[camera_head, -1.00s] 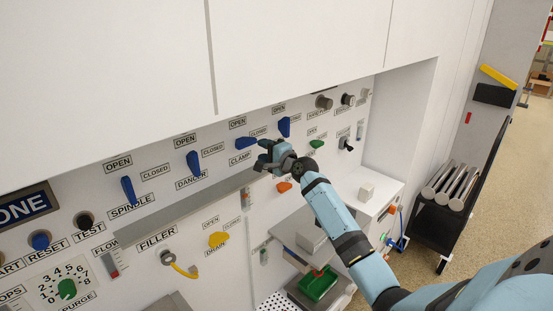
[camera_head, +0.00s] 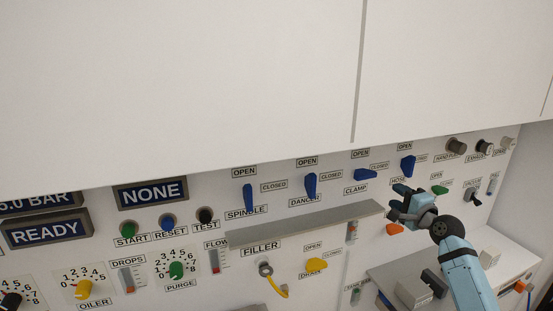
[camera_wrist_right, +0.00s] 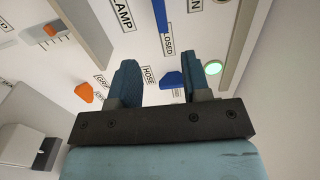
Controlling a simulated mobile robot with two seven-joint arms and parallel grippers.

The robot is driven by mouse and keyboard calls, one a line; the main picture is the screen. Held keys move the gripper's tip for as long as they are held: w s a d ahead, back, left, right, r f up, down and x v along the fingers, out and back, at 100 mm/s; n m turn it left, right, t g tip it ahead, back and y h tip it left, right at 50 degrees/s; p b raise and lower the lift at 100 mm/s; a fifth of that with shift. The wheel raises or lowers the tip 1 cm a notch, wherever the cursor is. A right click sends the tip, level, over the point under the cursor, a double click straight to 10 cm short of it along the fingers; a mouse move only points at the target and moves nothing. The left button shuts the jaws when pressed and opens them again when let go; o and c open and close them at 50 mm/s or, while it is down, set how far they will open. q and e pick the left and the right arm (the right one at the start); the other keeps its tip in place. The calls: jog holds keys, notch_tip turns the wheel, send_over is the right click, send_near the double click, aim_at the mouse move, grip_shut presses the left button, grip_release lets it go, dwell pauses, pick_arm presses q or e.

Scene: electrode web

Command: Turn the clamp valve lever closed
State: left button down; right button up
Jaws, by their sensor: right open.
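The clamp valve lever (camera_head: 365,174) is blue and lies nearly level above its CLAMP label, pointing toward the CLOSED label at its right. Its neighbours, the spindle lever (camera_head: 248,196), dancer lever (camera_head: 311,185) and hose lever (camera_head: 407,166), stand roughly upright. My right gripper (camera_head: 396,202) is open and empty, below and right of the clamp lever and under the hose lever. In the right wrist view its two fingers (camera_wrist_right: 165,75) are apart, with a blue lever (camera_wrist_right: 172,80) beside the HOSE label seen between them. My left gripper is not in view.
A grey ledge (camera_head: 305,222) juts out below the levers, left of my gripper. White cabinets (camera_head: 180,80) overhang the panel.

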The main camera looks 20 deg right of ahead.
jog(key=s+a+f+n+g, duration=0.2)
jog(key=s+a+f+n, duration=0.35)
jog(key=f, duration=0.55)
jog(key=s+a+f+n+g, duration=0.25)
jog(key=s+a+f, duration=0.35)
jog(key=a+f, duration=0.4)
jog(key=s+a+f+n+g+y, duration=0.1)
jog(key=s+a+f+n, duration=0.5)
jog(key=s, duration=0.5)
jog(key=s+a+f+n+g+y, duration=0.1)
jog(key=s+a+f+n, duration=0.5)
jog(key=s+a, duration=0.4)
jog(key=shift+s+a+f, duration=0.35)
jog(key=shift+s+f, duration=0.15)
jog(key=shift+s, duration=0.6)
jog(key=shift+g, duration=0.25)
